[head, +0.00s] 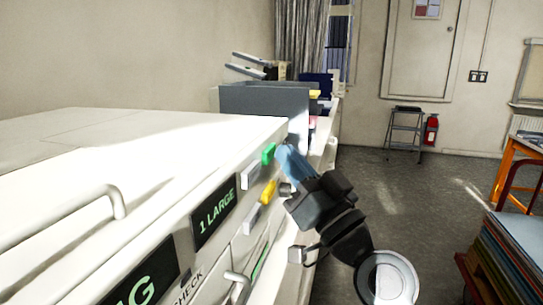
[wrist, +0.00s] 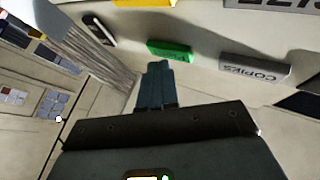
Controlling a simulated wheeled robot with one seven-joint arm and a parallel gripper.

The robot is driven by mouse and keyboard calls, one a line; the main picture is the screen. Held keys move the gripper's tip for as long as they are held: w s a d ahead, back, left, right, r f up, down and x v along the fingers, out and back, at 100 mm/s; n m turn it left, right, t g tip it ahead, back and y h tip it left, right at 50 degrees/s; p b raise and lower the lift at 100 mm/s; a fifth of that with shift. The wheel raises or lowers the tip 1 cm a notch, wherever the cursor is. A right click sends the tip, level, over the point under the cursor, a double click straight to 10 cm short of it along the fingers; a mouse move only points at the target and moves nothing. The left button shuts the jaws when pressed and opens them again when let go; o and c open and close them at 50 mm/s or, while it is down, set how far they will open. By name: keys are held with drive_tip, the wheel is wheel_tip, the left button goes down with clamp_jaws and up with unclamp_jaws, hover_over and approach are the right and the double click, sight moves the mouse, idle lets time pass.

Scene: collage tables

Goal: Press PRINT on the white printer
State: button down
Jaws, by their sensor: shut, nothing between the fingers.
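The white printer (head: 150,130) fills the left of the head view, its control face turned toward my gripper. On that face are a green button (head: 268,154), a yellow button (head: 268,192) and grey buttons. In the wrist view the green button (wrist: 170,50) lies just beyond my fingertips, its dark lettering too small to read surely. A grey button marked COPIES (wrist: 255,70) is to its right. My gripper (head: 284,153) is shut and empty, its blue fingers beside the green button. In the wrist view, the fingertips (wrist: 158,66) appear just below it; I cannot tell whether they touch.
A display (head: 215,219) reading "1 LARGE" sits left of the buttons. Handles (head: 118,205) stick out from the printer's front. A grey box (head: 265,105) stands behind the printer. Open floor (head: 410,200) lies to the right, with a stack of sheets (head: 510,255) at lower right.

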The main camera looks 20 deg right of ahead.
drive_tip(key=shift+s+d, duration=0.3)
drive_tip(key=shift+d, duration=0.1)
drive_tip(key=shift+s+d+b, duration=0.7)
drive_tip(key=shift+s+d, duration=0.05)
drive_tip(key=shift+d, duration=0.25)
drive_tip(key=shift+s+d+b, duration=0.7)
drive_tip(key=shift+d, duration=0.3)
drive_tip(key=shift+f, duration=0.1)
